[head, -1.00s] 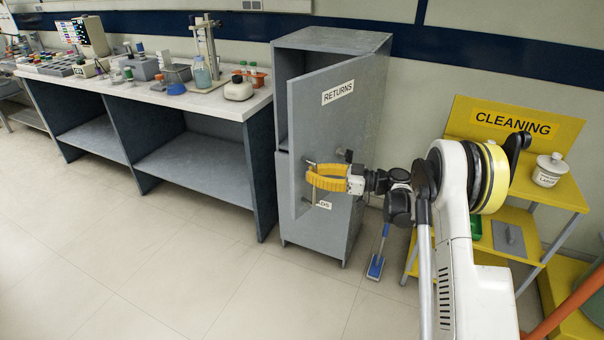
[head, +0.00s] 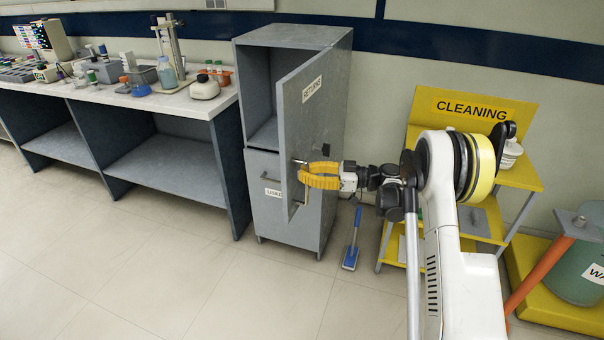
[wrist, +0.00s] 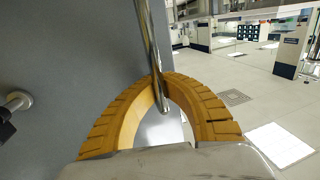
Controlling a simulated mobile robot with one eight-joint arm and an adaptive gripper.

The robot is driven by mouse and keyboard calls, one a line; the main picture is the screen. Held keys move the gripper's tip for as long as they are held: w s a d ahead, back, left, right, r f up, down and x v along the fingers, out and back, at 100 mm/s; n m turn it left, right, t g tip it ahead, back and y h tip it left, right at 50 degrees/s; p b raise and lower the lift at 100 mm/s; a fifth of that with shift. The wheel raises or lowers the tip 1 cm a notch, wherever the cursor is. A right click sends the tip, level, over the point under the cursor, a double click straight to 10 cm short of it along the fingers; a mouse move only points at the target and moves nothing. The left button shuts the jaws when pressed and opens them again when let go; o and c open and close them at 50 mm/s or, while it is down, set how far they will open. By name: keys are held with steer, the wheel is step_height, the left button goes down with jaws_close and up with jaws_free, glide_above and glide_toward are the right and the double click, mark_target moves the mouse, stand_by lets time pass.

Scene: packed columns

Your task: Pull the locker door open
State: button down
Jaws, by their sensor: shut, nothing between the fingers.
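The grey locker (head: 325,110) stands in the middle of the head view. Its upper door (head: 312,120), labelled RETURNS, stands well open, swung out from the right side, and shows the empty inside. My gripper (head: 302,176), with yellow fingers, is at the door's metal handle (head: 306,190), near the free edge. In the wrist view the fingers (wrist: 158,80) form a closed arch with the tips together. The handle bar (wrist: 152,45) crosses the tips and its lower end shows within the arch. The fingers do not visibly pinch the bar. The door face (wrist: 60,70) fills the left of that view.
A lower locker door (head: 265,205) is shut. A workbench (head: 205,110) with lab items stands left. The floor (head: 190,275) in front is clear.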

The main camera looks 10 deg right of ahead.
steer(key=c, duration=1.5)
jaws_free()
steer(key=shift+w+d, duration=0.15)
steer(key=shift+o, duration=0.2)
steer(key=v, duration=1.2)
